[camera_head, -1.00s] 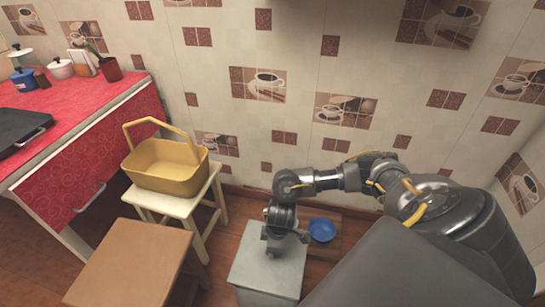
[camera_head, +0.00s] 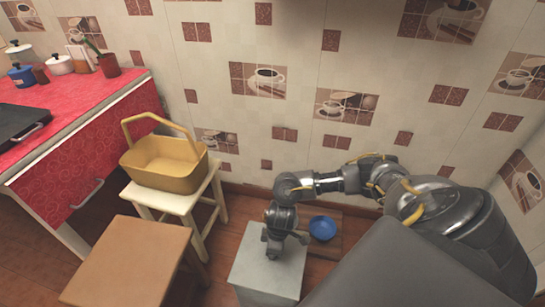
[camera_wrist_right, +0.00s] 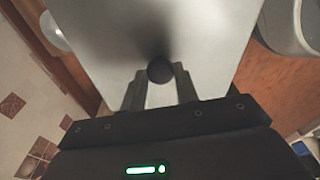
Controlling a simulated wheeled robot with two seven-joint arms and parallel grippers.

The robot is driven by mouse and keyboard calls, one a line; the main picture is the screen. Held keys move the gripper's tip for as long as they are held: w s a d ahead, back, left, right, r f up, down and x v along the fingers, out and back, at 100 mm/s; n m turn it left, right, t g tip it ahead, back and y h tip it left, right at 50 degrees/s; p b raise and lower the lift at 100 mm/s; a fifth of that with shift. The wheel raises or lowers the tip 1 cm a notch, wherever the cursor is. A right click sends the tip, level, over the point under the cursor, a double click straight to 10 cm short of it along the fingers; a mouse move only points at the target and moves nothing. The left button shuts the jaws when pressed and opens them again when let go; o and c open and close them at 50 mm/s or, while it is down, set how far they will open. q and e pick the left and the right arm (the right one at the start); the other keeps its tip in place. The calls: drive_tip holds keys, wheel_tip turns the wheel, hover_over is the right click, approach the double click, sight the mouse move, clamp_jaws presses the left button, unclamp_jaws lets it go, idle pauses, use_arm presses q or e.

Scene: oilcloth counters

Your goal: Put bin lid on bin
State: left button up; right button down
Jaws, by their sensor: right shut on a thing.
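My right gripper (camera_head: 272,250) reaches down onto a pale grey, square-edged flat top (camera_head: 268,277) at the bottom middle of the head view. In the right wrist view my right gripper (camera_wrist_right: 159,88) is shut on a round black knob (camera_wrist_right: 159,71). The knob sits over a broad flat grey panel (camera_wrist_right: 195,35), which looks like the bin lid. Whether the panel rests on something or is raised, I cannot tell. My left gripper is not in view.
A blue bowl (camera_head: 322,228) sits low on a brown surface right of the gripper. A yellow basket (camera_head: 165,165) stands on a cream stool (camera_head: 207,190). A brown stool (camera_head: 125,260) stands in front. A red counter (camera_head: 80,115) lies left; a tiled wall (camera_head: 330,60) closes the back.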

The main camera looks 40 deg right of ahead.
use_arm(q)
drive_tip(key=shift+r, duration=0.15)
use_arm(e)
drive_tip(key=c, duration=1)
unclamp_jaws()
drive_tip(key=shift+o, duration=0.2)
drive_tip(key=r+p, duration=0.1)
drive_tip(key=r, duration=0.1)
drive_tip(key=r+p, duration=0.1)
drive_tip(key=r, duration=0.1)
drive_tip(key=shift+s+d+r+p, duration=0.15)
drive_tip(key=shift+s+r+p, duration=0.05)
drive_tip(key=shift+r+p, duration=0.15)
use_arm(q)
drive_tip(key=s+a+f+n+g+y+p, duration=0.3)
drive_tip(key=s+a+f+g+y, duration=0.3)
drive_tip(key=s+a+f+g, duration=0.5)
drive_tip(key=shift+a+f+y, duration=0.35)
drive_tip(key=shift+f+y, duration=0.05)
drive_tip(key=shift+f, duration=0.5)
use_arm(e)
drive_tip(key=r, duration=0.6)
drive_tip(key=shift+s+d, duration=0.3)
